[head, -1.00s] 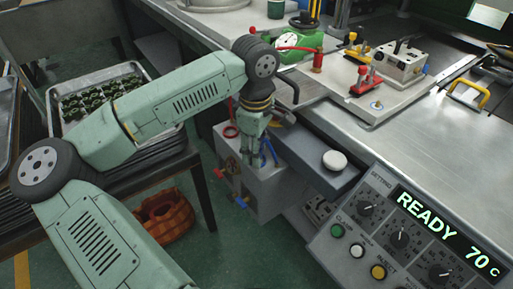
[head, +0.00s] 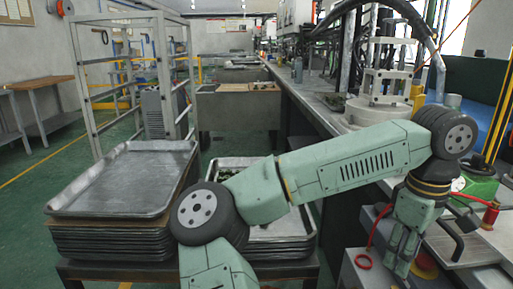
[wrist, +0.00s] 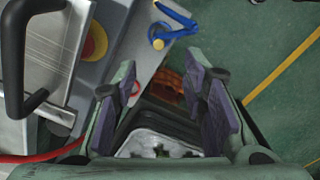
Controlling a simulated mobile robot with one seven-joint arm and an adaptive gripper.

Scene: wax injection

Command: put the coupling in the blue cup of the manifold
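My gripper (wrist: 164,105) is open in the wrist view, with two purple-padded fingers apart and nothing between them. In the head view my gripper (head: 402,255) hangs beside the front of the machine bench. I cannot make out the coupling or the blue cup in either current view.
A stack of metal trays (head: 112,185) stands at left, with a tray of dark green parts (head: 285,228) beside it. A red ring (head: 363,261) is on the machine's grey side. A black handle (wrist: 47,103) and red hose (wrist: 45,157) lie left of my gripper.

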